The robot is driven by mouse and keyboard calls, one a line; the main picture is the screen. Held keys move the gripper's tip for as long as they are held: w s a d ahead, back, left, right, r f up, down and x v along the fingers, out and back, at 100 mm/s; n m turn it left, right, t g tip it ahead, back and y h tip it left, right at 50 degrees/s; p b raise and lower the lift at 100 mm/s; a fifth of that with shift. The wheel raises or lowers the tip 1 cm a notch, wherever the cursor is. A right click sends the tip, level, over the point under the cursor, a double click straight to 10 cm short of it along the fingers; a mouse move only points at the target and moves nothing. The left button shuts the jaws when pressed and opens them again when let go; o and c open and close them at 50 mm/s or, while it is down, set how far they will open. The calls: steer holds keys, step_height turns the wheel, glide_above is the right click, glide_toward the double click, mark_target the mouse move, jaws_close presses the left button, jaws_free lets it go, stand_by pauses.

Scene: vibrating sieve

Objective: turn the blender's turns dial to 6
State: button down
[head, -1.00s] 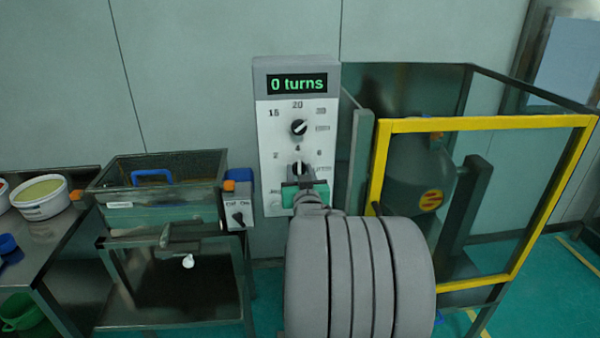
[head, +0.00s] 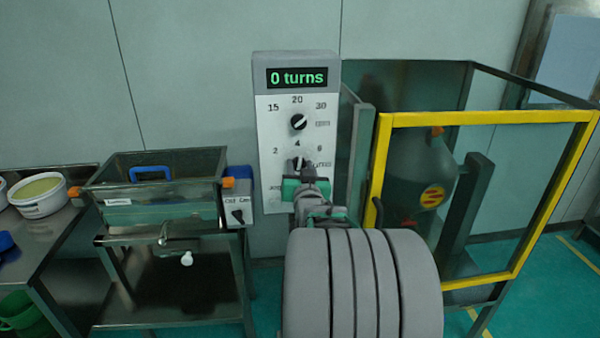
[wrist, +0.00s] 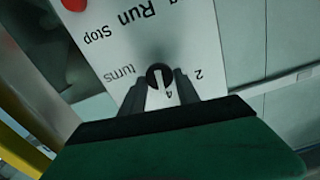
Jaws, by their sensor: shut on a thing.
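The blender's control panel (head: 265,190) stands upright against the wall, its green display (head: 297,78) reading "0 turns". The turns dial (head: 297,162) is the lower black knob, with 2, 4 and 6 marked around it; my gripper partly covers it. In the wrist view the turns dial (wrist: 157,76) sits between the two dark fingers, its white mark pointing about at 4. My gripper (head: 301,172) is shut on this dial, also seen in the wrist view (wrist: 160,88). The upper dial (head: 298,122), marked 15, 20 and 30, is apart from it.
A yellow-framed guard (head: 480,120) encloses a grey vessel (head: 415,175) right of the panel. Left are a sieve box (head: 160,215) with a small switch box (head: 238,205), and a bench (head: 50,235) with a white tub (head: 38,195). A red button (wrist: 74,4) is on the panel.

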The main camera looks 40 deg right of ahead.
steer(key=m+b, duration=0.4)
steer(key=shift+f+b, duration=0.3)
steer(key=m+b, duration=0.3)
steer(key=m, duration=0.1)
steer(key=shift+d+r+b, duration=0.1)
steer(key=shift+b, duration=0.2)
steer(key=shift+r, duration=0.1)
steer(key=c, duration=0.9)
jaws_free()
steer(key=shift+s, duration=0.15)
steer(key=b+v, duration=0.1)
steer(key=v, duration=0.6)
steer(key=shift+s+a, duration=0.25)
steer(key=shift+a, duration=0.05)
